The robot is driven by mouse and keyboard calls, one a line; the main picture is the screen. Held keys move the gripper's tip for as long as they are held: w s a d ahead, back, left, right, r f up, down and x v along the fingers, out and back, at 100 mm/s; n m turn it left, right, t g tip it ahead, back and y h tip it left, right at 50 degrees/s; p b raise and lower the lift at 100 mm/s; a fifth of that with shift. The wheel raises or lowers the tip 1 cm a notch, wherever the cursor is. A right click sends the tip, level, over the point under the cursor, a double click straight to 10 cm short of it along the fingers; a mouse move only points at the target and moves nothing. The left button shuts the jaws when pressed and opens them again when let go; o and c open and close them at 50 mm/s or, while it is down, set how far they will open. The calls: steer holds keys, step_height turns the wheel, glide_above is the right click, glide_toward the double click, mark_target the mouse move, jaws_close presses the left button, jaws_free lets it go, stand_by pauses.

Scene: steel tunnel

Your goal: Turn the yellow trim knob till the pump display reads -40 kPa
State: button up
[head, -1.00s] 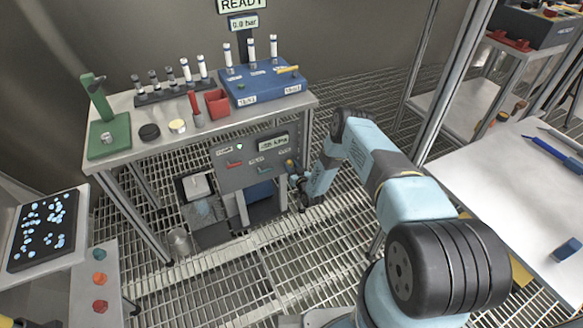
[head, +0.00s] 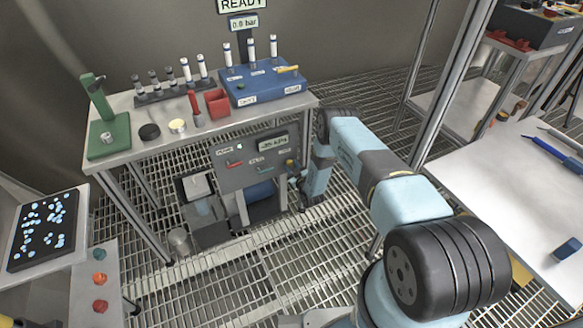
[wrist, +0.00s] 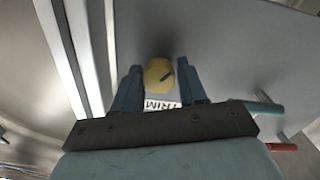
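The yellow trim knob (wrist: 158,75) shows in the wrist view between the two blue fingers of my gripper (wrist: 160,80), with a dark line on its face and a TRIM label below it. The fingers stand open on either side; a narrow gap shows at the right finger, and contact at the left is unclear. In the head view the knob (head: 290,163) sits at the right of the grey pump panel (head: 235,178), partly behind my gripper. The pump display (head: 273,143) above it seems to read -35 kPa, in small, blurred digits.
The panel also carries a red lever (head: 234,164), a green lever (head: 257,171) and a lit green lamp (head: 239,147). A bench (head: 200,128) with vials stands above and behind it. A steel post (head: 424,90) and a white table (head: 500,205) are at the right.

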steer(key=o, duration=0.4)
steer(key=shift+c, duration=0.2)
steer(key=shift+s+d, duration=0.1)
steer(key=v, duration=1.3)
steer(key=shift+s, duration=0.3)
steer(key=shift+d+f, duration=0.2)
